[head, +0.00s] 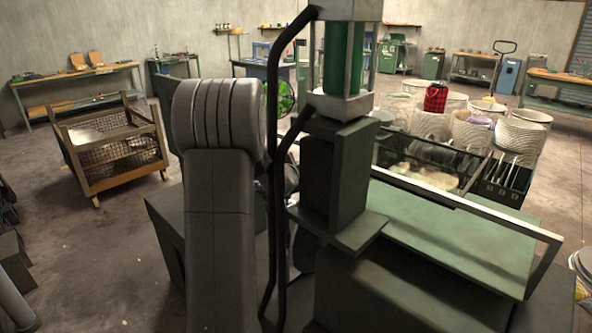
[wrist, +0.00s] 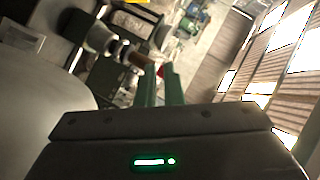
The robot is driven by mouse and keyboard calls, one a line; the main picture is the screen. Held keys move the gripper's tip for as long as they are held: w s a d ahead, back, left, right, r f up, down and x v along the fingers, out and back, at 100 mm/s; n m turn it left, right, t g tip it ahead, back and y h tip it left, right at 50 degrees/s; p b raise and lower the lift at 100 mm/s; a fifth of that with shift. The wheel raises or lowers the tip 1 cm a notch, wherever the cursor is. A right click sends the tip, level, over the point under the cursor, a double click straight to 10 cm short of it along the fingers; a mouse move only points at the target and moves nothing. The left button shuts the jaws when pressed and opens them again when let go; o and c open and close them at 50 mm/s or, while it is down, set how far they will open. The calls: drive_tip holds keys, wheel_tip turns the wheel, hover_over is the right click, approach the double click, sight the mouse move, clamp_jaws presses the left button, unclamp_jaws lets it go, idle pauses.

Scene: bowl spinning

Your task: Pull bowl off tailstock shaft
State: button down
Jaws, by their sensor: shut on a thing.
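My gripper (wrist: 160,72) shows in the wrist view, with two green fingers close together and a narrow gap between them. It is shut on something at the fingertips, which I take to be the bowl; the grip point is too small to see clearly. A large pale rounded surface (wrist: 40,110), perhaps the bowl, fills the left side of the wrist view. A short brownish cylinder (wrist: 140,60), perhaps the tailstock shaft, lies just beyond the fingertips, and a red spot shows beside them. In the head view my gripper and the bowl are hidden.
A dark machine column with a green cylinder (head: 343,62) blocks the middle of the head view. A green bench top (head: 440,235) with a metal rail is at right. A wire-sided cart (head: 110,150) stands at left. Bare floor shows at left.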

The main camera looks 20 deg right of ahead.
drive_tip(key=shift+s+d+r, duration=0.35)
drive_tip(key=shift+s+d, duration=0.15)
drive_tip(key=shift+s+d+r, duration=0.25)
drive_tip(key=shift+s+d, duration=0.05)
drive_tip(key=shift+s, duration=0.1)
drive_tip(key=shift+r, duration=0.15)
idle(0.9)
drive_tip(key=shift+r+p, duration=0.8)
drive_tip(key=shift+r, duration=0.1)
